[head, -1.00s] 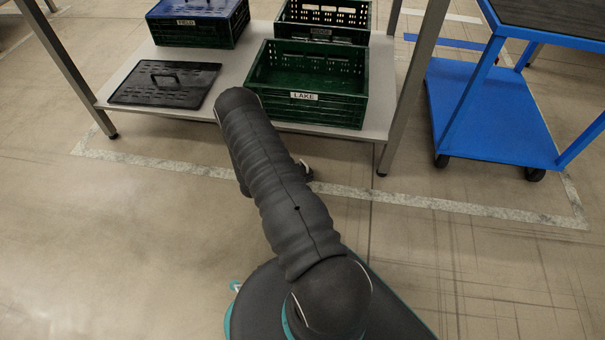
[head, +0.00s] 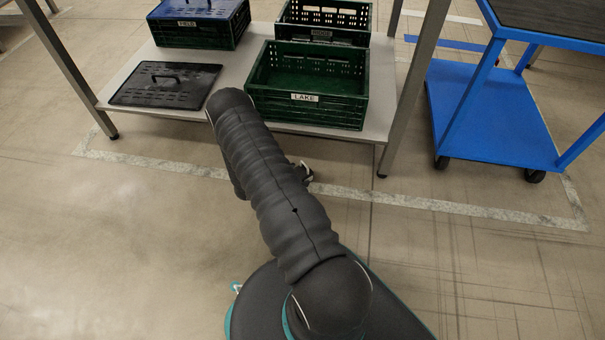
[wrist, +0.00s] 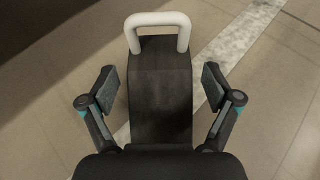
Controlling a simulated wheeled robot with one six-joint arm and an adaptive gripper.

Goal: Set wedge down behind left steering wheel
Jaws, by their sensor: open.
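The dark wedge (wrist: 162,95) with its pale loop handle (wrist: 157,24) lies between my gripper's fingers in the wrist view. My gripper (wrist: 158,88) is open, with one finger on each side of the wedge and a visible gap on both sides. Floor shows around the wedge; its contact with the floor is hidden. In the head view, my arm hides most of this spot, and a small dark and white part beside the arm is too small to identify. The blue cart has a left caster (head: 441,162) and a right caster (head: 534,175); no wheel shows in the wrist view.
A rack shelf (head: 215,113) ahead bears a green LAKE crate (head: 340,112), another dark crate (head: 355,38), a FIELD crate (head: 195,38) and a black lid (head: 150,97). The blue cart (head: 500,120) stands right. Pale floor tape (head: 430,203) crosses ahead. Floor in front is clear.

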